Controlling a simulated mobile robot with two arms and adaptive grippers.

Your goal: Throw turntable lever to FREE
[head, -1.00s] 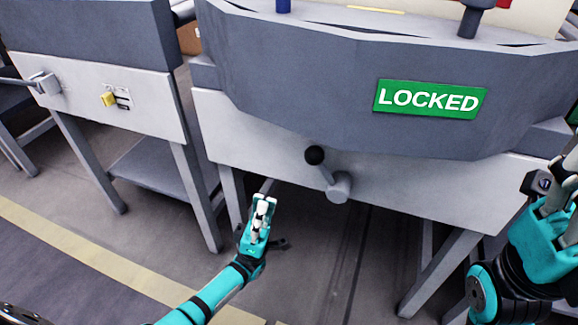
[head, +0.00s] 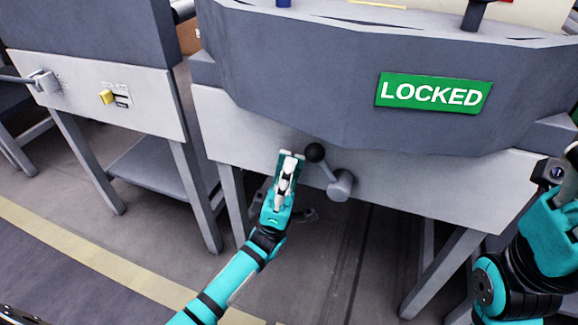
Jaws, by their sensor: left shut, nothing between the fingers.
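The turntable lever has a black ball knob (head: 315,152) on a short grey arm, which runs down and right to a round grey hub (head: 341,186) on the light front panel. The lever tilts up and to the left. A green sign (head: 434,94) above it reads LOCKED. My left gripper (head: 291,155) is shut and empty, just left of the knob in the head view. Whether it touches the knob I cannot tell. My right arm shows at the right edge; its fingertips are out of the picture.
The dark curved turntable edge (head: 300,100) overhangs the light panel. A second bench to the left carries a yellow switch (head: 105,97) and a grey handle (head: 45,82). Floor and table legs lie below, with open room under the panel.

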